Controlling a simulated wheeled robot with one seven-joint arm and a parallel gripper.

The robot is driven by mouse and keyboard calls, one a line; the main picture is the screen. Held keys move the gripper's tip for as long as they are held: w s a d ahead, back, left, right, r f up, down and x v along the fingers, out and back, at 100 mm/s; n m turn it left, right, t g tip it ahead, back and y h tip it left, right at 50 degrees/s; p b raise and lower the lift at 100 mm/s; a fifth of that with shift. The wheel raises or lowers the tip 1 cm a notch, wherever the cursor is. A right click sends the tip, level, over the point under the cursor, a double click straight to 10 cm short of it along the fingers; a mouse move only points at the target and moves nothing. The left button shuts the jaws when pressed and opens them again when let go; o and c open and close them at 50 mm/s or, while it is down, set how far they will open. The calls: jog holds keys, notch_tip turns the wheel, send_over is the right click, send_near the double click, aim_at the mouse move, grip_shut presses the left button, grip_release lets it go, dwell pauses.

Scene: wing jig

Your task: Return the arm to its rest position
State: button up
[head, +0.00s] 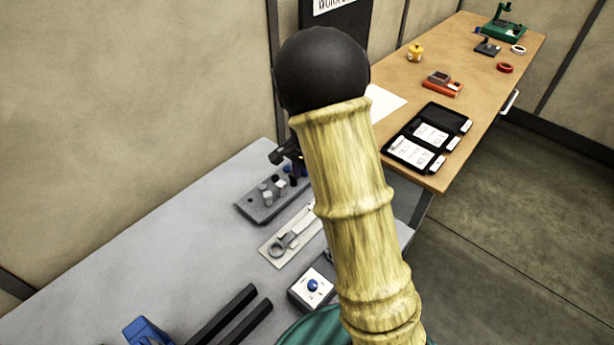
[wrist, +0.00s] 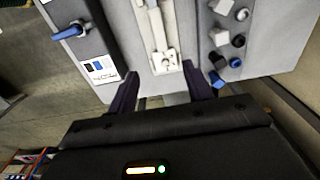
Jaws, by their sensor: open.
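My gripper (wrist: 162,92) shows in the wrist view with its two dark fingers spread apart and nothing between them. It hangs near the edge of the grey table (wrist: 112,12), by the end of a pale tray. My arm fills the middle of the head view and hides part of both tables. A small dark shape behind it may be part of my gripper; I cannot tell.
The wooden table (head: 450,90) bears a black case (head: 408,150). Floor is clear at right.

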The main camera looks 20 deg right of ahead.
dwell(0.4)
jog(key=s+r+n+t, duration=0.1)
jog(key=s+r+n, duration=0.1)
jog(key=s+n, duration=0.3)
jog(key=s+r+n+t, duration=0.1)
jog(key=s+r+n, duration=0.2)
jog(key=s, duration=0.9)
jog(key=n, duration=0.3)
jog(key=shift+s+t, duration=0.2)
jog(key=shift+t, duration=0.1)
jog(key=shift+c, duration=1.1)
jog(key=shift+a, duration=0.1)
jog(key=shift+c, duration=0.5)
